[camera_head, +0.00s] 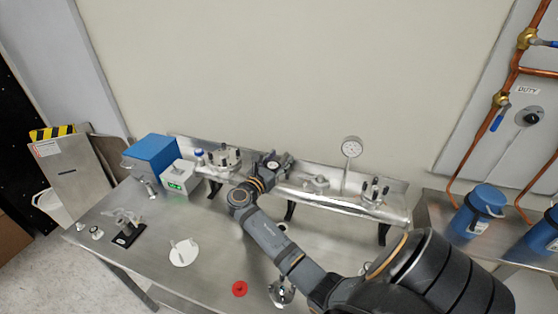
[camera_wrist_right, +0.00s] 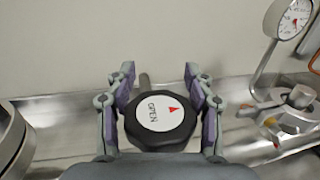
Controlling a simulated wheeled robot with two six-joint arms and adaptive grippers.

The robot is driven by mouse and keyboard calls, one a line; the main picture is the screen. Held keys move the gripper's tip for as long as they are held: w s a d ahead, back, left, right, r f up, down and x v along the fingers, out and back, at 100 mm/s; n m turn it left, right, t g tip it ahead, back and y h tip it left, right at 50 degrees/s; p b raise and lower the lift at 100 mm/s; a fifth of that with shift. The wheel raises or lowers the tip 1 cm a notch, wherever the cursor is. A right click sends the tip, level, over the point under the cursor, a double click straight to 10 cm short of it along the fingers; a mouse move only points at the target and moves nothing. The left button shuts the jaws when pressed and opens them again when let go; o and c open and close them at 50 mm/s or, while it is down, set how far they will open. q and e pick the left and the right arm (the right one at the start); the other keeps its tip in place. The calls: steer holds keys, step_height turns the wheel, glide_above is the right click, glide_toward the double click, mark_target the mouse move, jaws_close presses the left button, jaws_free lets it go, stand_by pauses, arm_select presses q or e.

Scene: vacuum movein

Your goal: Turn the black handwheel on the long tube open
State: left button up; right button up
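The long silver tube (camera_head: 335,205) lies along the back of the metal bench in the head view. My right gripper (camera_head: 276,160) is at its left part, over the handwheel, which it hides there. In the right wrist view, the black handwheel (camera_wrist_right: 160,116) faces the camera, with a white disc reading OPEN and a red arrow. The fingers of my right gripper (camera_wrist_right: 160,84) stand on both sides of the wheel, very close to its rim. I cannot tell whether they press on it. My left gripper is not in view.
A round gauge (camera_head: 351,147) rises behind the tube. A blue box (camera_head: 151,154) and a small white box with a green display (camera_head: 177,178) stand at the left. A red disc (camera_head: 239,288) and a white disc (camera_head: 183,252) lie on the bench. Blue cylinders (camera_head: 478,211) stand at the right.

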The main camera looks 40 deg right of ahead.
steer(key=c, duration=0.7)
steer(key=shift+d+f, duration=0.1)
steer(key=shift+c, duration=1.2)
steer(key=shift+c, duration=0.2)
